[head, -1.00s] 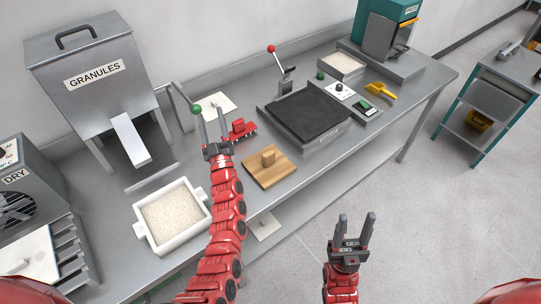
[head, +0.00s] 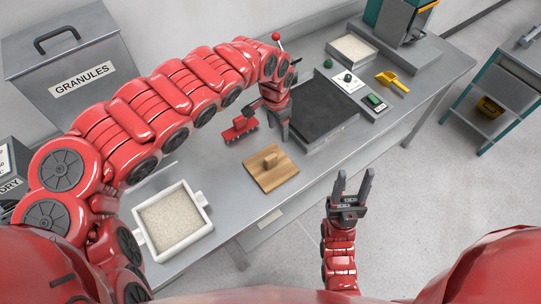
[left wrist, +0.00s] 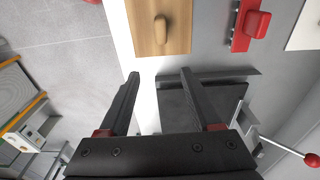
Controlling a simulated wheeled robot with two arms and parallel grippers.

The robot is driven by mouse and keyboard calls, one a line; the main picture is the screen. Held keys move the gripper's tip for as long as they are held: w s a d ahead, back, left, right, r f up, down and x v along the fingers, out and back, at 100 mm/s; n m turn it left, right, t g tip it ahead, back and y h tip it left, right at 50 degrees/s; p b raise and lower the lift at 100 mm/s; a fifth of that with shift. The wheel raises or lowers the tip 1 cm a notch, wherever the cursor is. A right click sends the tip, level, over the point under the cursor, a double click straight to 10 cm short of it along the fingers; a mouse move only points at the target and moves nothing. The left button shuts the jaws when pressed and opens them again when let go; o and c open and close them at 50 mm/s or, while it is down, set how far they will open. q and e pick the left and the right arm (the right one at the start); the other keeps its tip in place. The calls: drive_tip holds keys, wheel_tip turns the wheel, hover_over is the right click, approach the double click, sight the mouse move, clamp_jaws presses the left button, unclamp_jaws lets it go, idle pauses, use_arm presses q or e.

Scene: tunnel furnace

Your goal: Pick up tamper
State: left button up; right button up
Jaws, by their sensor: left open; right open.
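A flat wooden block with a raised wooden grip on top, which looks like the tamper (head: 271,176), lies on the grey bench right of the white tray. It also shows at the top of the left wrist view (left wrist: 158,35), partly cut off. My left gripper (head: 285,136) points down over the bench, behind and right of the block, near the black plate. Its open fingers (left wrist: 158,74) are empty and apart from the block in the left wrist view. My right gripper (head: 354,178) is open and empty, in front of the bench above the floor.
A red toothed tool (head: 238,129) lies behind the wooden block. A white tray of granules (head: 173,223) stands at its left. The black plate (head: 325,110) and a lever with a red ball (head: 276,37) are at its right.

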use_arm(q)
drive_tip(key=s+a+f+b, duration=0.1)
drive_tip(key=a+f+b, duration=0.1)
drive_tip(key=b, duration=0.6)
hover_over(271, 156)
drive_tip(key=shift+y, duration=0.3)
wheel_tip(271, 156, down, 7)
drive_tip(key=shift+r, duration=0.1)
drive_tip(key=shift+s+d+f+p, duration=0.1)
drive_tip(key=shift+f+p, duration=0.15)
drive_tip(key=shift+p, duration=0.6)
wheel_tip(271, 156, down, 2)
drive_tip(key=shift+f, duration=0.2)
drive_tip(key=shift+f+p, duration=0.5)
drive_tip(key=shift+f, duration=0.2)
wheel_tip(271, 156, down, 3)
drive_tip(key=shift+f+p, duration=0.15)
drive_tip(key=shift+p, duration=0.3)
drive_tip(key=shift+a+f, duration=0.2)
drive_tip(key=shift+f, duration=0.35)
drive_tip(key=shift+c, duration=0.2)
